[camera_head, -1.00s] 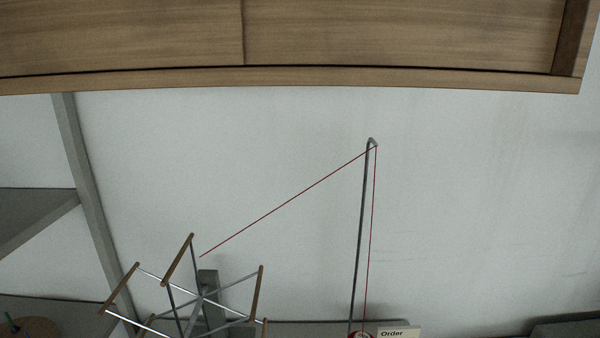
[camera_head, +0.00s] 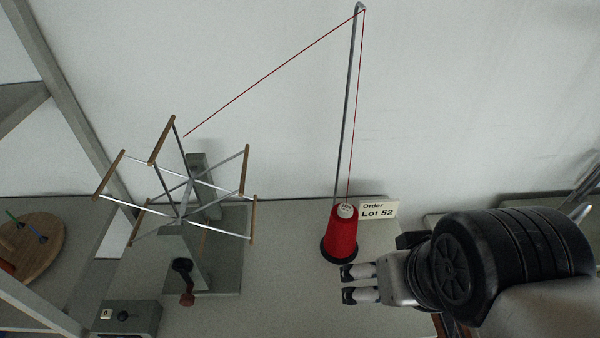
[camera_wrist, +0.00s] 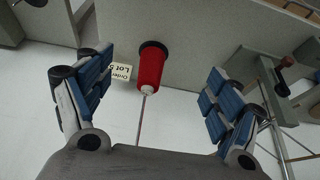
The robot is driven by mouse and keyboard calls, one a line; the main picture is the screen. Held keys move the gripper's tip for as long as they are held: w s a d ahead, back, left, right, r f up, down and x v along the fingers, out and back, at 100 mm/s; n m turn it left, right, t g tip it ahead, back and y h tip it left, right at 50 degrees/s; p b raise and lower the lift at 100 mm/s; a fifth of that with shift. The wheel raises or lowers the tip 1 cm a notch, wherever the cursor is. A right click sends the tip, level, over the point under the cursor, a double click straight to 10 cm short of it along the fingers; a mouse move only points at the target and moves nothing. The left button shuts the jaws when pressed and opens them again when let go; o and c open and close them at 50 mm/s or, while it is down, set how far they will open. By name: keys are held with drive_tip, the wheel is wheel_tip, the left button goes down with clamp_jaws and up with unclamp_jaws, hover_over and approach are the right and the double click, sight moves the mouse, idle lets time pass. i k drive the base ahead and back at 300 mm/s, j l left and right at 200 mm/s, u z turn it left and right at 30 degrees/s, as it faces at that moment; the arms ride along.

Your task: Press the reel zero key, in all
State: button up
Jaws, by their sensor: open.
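A small grey box (camera_head: 130,319) sits at the lower left of the table in the head view. It carries a pale key marked 0 (camera_head: 106,314) and a dark round knob (camera_head: 123,315). The skein reel (camera_head: 180,210), with metal spokes and wooden bars, stands behind it on a grey stand with a crank (camera_head: 186,290). My gripper (camera_head: 347,284) is open and empty, to the right of the box and reel, in front of the red thread cone (camera_head: 343,234). In the wrist view the blue-padded fingers are spread apart, and the key is not visible.
A thread guide pole (camera_head: 347,110) rises behind the cone, with red thread running toward the reel. A round wooden board (camera_head: 32,247) lies on the left shelf. The table between reel and cone is clear.

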sight(106, 313)
drive_tip(key=u, duration=2)
